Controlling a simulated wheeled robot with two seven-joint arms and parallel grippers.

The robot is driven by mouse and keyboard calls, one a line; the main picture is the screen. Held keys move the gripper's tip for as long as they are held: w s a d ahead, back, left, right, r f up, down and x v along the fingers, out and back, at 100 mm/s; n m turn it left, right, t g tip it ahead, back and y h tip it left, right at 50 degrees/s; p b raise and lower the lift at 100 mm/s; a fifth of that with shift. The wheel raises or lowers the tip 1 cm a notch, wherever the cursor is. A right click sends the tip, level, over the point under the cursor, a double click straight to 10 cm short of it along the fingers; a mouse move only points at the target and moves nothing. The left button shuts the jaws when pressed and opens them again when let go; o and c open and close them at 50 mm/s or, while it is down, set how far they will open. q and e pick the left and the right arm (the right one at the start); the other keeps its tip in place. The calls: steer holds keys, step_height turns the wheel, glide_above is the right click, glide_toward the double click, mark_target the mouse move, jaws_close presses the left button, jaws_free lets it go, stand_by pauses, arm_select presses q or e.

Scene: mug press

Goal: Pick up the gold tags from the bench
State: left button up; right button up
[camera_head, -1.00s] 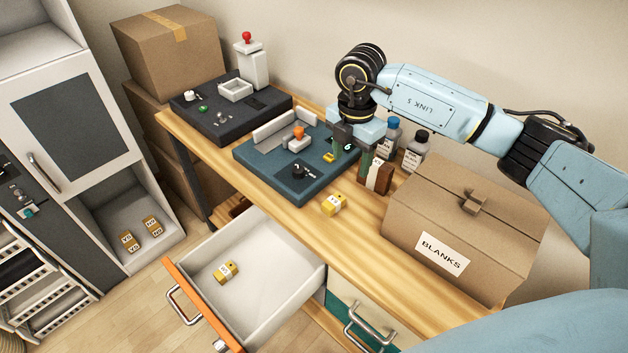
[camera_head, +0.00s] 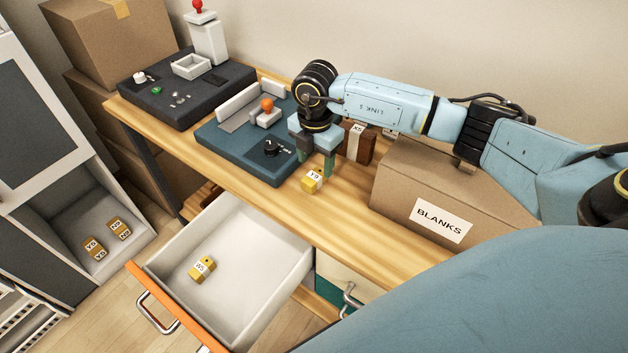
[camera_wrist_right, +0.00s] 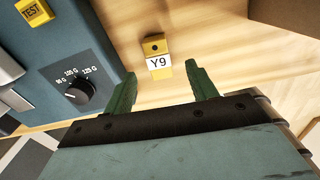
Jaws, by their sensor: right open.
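A gold tag (camera_head: 312,180) marked Y9 lies on the wooden bench (camera_head: 345,212), between the blue press base and the BLANKS box. My right gripper (camera_head: 317,172) is over the bench just behind this tag, pointing down. In the right wrist view the tag (camera_wrist_right: 156,52) lies ahead of the two green fingertips, which are apart with nothing between them; the right gripper (camera_wrist_right: 160,82) is open. Another gold tag (camera_head: 202,268) lies in the open drawer (camera_head: 165,262). Several gold tags (camera_head: 95,247) sit in the cabinet compartment at left. My left gripper is not in view.
The BLANKS cardboard box (camera_head: 400,185) stands right of the tag. A blue press base (camera_head: 235,150) with a black dial stands to its left. A brown block (camera_head: 358,143) is behind the gripper. A dark tray unit (camera_head: 180,95) stands at the far left of the bench.

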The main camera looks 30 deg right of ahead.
mark_target(314, 176)
steer(key=shift+w+a+f+b, duration=0.1)
steer(key=shift+f+b, duration=0.2)
steer(key=shift+f, duration=2.45)
steer(key=shift+r, duration=0.1)
steer(key=c, duration=1.1)
